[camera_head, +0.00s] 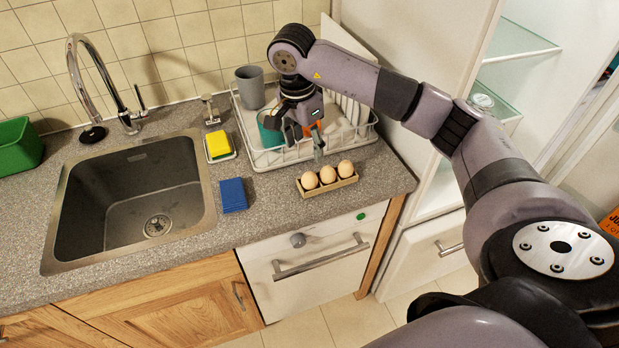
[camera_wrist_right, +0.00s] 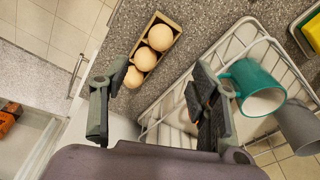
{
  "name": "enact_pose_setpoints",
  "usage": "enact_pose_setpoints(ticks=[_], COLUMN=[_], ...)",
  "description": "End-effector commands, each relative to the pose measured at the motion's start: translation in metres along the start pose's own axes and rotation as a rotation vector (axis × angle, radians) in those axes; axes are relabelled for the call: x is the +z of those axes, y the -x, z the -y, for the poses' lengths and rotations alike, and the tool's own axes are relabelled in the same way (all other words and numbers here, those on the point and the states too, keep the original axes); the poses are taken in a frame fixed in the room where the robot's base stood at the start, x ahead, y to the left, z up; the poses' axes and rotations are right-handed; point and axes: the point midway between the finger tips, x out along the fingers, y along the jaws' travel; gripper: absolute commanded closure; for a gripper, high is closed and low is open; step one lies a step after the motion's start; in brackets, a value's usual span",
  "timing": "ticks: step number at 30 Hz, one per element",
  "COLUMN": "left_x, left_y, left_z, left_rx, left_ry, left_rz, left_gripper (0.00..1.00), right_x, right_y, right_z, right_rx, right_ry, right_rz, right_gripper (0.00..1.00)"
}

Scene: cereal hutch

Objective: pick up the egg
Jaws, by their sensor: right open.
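Three brown eggs sit in a row in a small wooden holder (camera_head: 331,188) on the counter: a left egg (camera_head: 309,180), a middle egg (camera_head: 328,174) and a right egg (camera_head: 346,168). In the right wrist view the far egg (camera_wrist_right: 160,37), the middle egg (camera_wrist_right: 145,59) and the near egg (camera_wrist_right: 133,77) also show. My right gripper (camera_head: 296,138) is open and empty above the dish rack, behind the holder. In the right wrist view its spread fingers (camera_wrist_right: 152,88) stand apart, with the near egg showing beside the left finger. My left gripper is not in view.
The wire dish rack (camera_head: 290,158) holds a teal mug (camera_wrist_right: 252,90), a grey cup (camera_head: 250,86) and plates. A sink (camera_head: 130,195), a yellow sponge (camera_head: 219,145) and a blue sponge (camera_head: 233,194) lie to the left. A white cabinet stands right. Counter in front of the holder is narrow.

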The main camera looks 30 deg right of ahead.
Motion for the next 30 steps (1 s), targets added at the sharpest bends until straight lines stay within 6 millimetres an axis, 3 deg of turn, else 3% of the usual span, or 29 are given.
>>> enact_pose_setpoints(ticks=[6, 14, 19, 22, 30], left_x=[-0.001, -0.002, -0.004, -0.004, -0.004], left_y=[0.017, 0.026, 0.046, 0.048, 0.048], left_z=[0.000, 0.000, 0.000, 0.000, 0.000], left_rx=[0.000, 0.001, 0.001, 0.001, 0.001], left_ry=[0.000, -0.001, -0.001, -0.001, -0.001], left_rz=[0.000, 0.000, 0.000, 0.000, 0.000], left_gripper=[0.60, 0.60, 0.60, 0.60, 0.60], right_x=[0.000, 0.001, 0.003, 0.003, 0.003], right_y=[-0.039, -0.059, -0.081, -0.097, -0.106], right_z=[-0.001, -0.001, -0.001, 0.000, 0.001], right_rx=[0.004, 0.003, 0.005, 0.002, -0.002], right_ry=[0.000, 0.000, 0.000, -0.001, 0.000], right_rz=[0.002, 0.002, 0.003, 0.004, 0.001], right_gripper=[0.44, 0.44, 0.44, 0.44, 0.44])
